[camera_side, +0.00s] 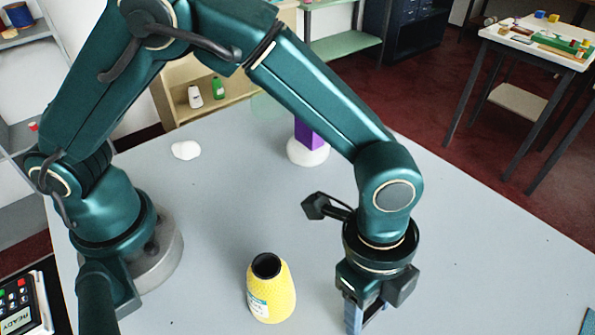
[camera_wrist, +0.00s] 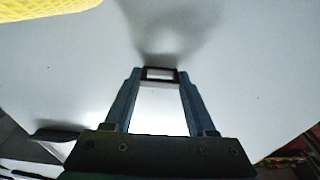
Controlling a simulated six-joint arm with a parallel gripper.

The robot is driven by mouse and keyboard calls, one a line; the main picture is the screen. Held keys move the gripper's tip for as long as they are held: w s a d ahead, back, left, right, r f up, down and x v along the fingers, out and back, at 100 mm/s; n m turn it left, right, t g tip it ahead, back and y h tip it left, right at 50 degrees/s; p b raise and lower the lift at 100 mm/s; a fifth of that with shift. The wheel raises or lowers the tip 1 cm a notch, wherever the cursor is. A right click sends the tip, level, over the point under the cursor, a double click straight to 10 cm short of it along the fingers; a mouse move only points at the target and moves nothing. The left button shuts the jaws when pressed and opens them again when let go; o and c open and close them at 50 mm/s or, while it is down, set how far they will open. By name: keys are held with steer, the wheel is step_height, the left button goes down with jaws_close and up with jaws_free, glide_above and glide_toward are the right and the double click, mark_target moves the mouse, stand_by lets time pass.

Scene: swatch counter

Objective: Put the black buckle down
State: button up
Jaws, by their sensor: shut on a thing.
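The black buckle (camera_wrist: 146,73) is a small rectangular frame, seen in the wrist view between my fingertips. My gripper (camera_wrist: 160,76) is shut on it, with a finger at each end. A soft shadow falls on the pale counter just beyond the buckle, and its exact height over the surface is hard to tell. In the side view my gripper (camera_side: 364,318) points down over the counter (camera_side: 470,270) near the front edge of the picture. The buckle cannot be made out there.
A purple block (camera_side: 308,135) on a white base and a white lump (camera_side: 186,150) are farther back. The counter to the right is clear.

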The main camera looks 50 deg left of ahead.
steer(key=o, duration=1.3)
steer(key=shift+f, duration=0.1)
step_height(320, 180, up, 12)
steer(key=a, duration=0.2)
steer(key=a+r+n+t, duration=0.3)
steer(key=a+r+n, duration=0.2)
steer(key=a+n, duration=0.6)
steer(key=s+a+f+n+t+y, duration=0.1)
steer(key=s+a+n, duration=0.1)
steer(key=a, duration=0.4)
steer(key=s+a+n+t, duration=0.1)
steer(key=s+a+n, duration=0.1)
steer(key=a+n, duration=0.3)
steer(key=shift+s+a+f+t+y, duration=0.3)
steer(key=shift+s+a+f+y, duration=0.1)
steer(key=shift+a, duration=0.2)
